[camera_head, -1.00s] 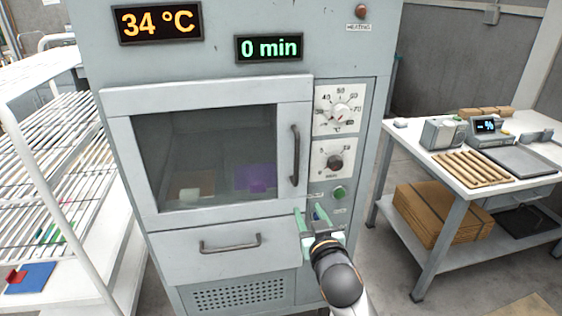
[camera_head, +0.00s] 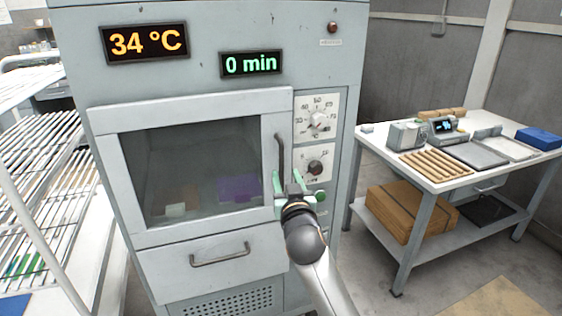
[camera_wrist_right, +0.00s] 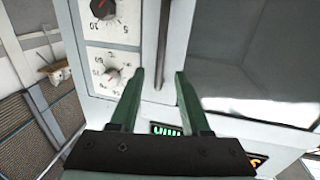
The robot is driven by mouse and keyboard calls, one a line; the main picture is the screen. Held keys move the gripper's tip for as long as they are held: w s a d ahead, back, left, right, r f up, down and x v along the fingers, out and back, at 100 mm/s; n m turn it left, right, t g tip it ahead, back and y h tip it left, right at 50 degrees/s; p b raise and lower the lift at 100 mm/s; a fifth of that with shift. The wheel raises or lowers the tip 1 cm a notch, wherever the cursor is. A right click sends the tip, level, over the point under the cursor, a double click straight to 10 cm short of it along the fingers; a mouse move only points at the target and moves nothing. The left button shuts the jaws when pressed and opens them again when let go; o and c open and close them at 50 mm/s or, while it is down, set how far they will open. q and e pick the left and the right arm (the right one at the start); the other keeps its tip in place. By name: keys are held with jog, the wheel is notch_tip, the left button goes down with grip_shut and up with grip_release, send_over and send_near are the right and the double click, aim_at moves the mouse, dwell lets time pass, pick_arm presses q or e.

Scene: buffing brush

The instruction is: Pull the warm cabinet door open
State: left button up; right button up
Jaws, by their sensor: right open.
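The grey cabinet has a framed glass door (camera_head: 108,150), which is shut. Its dark vertical bar handle (camera_head: 280,153) is on the right side of the frame. My right gripper (camera_head: 287,177) is open at the lower part of this handle, whose lower end is partly hidden. In the right wrist view the handle (camera_wrist_right: 163,40) runs up from between the two green fingertips (camera_wrist_right: 159,74), with a gap on each side. The fingers are not closed on it. My left gripper is not in view.
Dials (camera_head: 317,121) and a green button (camera_head: 319,196) sit right of the handle. A drawer with a handle (camera_head: 220,255) is below the door. A wire rack (camera_head: 40,190) stands left, a loaded workbench (camera_head: 440,185) right. Floor shows between cabinet and bench.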

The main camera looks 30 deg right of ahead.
aim_at(282, 163)
jog(key=x, duration=0.7)
jog(key=shift+w+d+p, duration=0.15)
jog(key=shift+w+p, duration=0.15)
jog(key=shift+w, duration=0.05)
grip_shut()
dwell(1.1)
